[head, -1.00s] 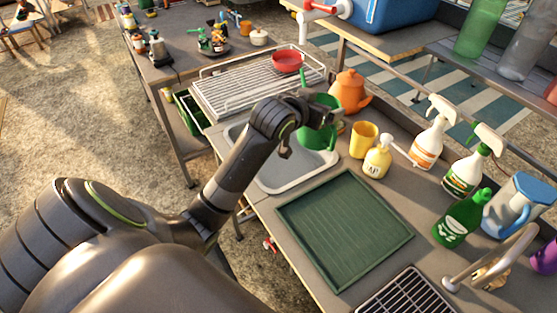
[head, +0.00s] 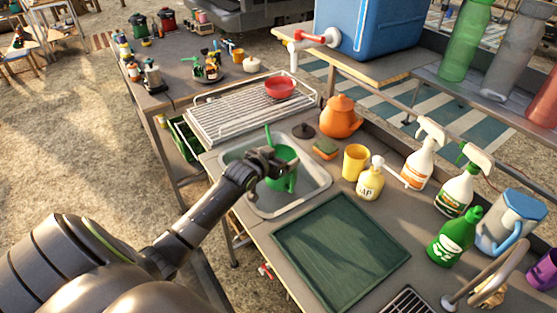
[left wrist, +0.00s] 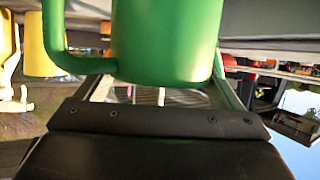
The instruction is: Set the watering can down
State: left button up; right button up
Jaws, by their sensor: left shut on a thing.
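The green watering can (head: 284,178) is in my left gripper (head: 270,163), over the sink basin (head: 305,197) in the head view. The gripper is shut on it, and my gripper and wrist hide part of it. The can looks roughly upright in the head view. Whether its base touches the basin floor I cannot tell. In the left wrist view the can's green body (left wrist: 167,40) and its looped handle fill the upper middle, close to the camera. My right gripper is not in view.
A wire drying rack (head: 235,108) with a red bowl (head: 279,87) stands behind the sink. An orange teapot (head: 340,120), a sponge (head: 325,150), a yellow cup (head: 355,162) and a soap bottle (head: 370,182) stand to its right. The green tray (head: 340,245) in front is bare.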

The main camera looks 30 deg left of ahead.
pick_arm(q)
jog(key=shift+f, duration=0.65)
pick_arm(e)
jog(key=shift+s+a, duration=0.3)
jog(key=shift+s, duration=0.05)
pick_arm(q)
jog(key=shift+f, duration=0.6)
jog(key=o, duration=1.1)
jog(key=v, duration=0.6)
jog(key=r+v, duration=0.1)
jog(key=v, duration=0.5)
jog(key=shift+r, duration=0.2)
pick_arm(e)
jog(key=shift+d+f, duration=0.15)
